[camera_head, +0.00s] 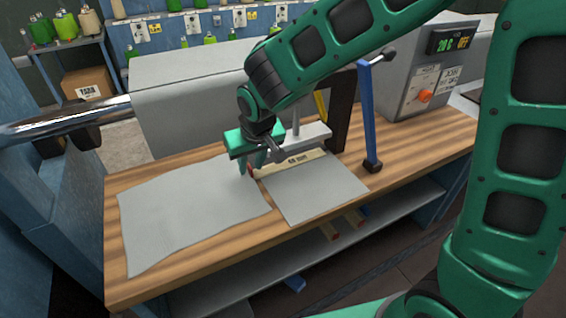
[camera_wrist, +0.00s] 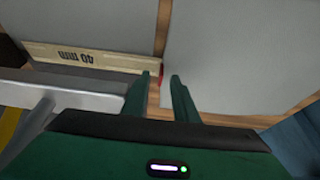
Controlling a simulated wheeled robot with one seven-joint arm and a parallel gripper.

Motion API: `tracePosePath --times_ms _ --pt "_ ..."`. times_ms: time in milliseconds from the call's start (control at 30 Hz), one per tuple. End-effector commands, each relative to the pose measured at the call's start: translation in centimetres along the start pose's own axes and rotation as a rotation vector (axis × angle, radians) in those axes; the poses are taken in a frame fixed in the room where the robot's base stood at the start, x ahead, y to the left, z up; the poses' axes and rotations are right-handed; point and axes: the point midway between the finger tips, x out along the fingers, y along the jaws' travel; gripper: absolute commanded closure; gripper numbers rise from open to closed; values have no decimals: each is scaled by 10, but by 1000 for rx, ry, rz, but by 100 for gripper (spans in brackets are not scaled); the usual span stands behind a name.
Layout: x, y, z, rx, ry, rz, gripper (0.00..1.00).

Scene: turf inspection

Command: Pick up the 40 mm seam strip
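The seam strip is a pale, narrow bar marked "40 mm" (camera_wrist: 90,58), and it also shows in the head view (camera_head: 303,159). It lies along the back edge of the smaller grey sheet (camera_head: 315,192). It has a red end (camera_wrist: 161,72). My gripper (camera_wrist: 160,77) is pointed down over this end, with its two green fingers apart. The red end shows in the gap between the fingertips; I cannot tell whether they touch it. In the head view my gripper (camera_head: 253,168) is at the strip's left end and partly hides it.
A larger grey sheet (camera_head: 190,215) lies to the left on the wooden bench (camera_head: 120,285). A light grey bar (camera_head: 308,134) is right beside my gripper. A blue lever (camera_head: 366,115) and a grey control box (camera_head: 425,85) stand to the right.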

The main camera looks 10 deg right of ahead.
Motion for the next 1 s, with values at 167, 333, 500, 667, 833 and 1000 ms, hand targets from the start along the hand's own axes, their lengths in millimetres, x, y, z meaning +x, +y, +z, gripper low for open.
tracePosePath --times_ms 167,333,500,667,833,1000 --pt "4 0 0 0 0 0 73" --pt "4 0 0 0 0 0 83" --pt "4 0 0 -1 0 0 100" --pt "4 0 0 -1 0 0 100" --pt "2 0 -1 0 1 0 100" --pt "-7 0 -5 0 1 0 100"
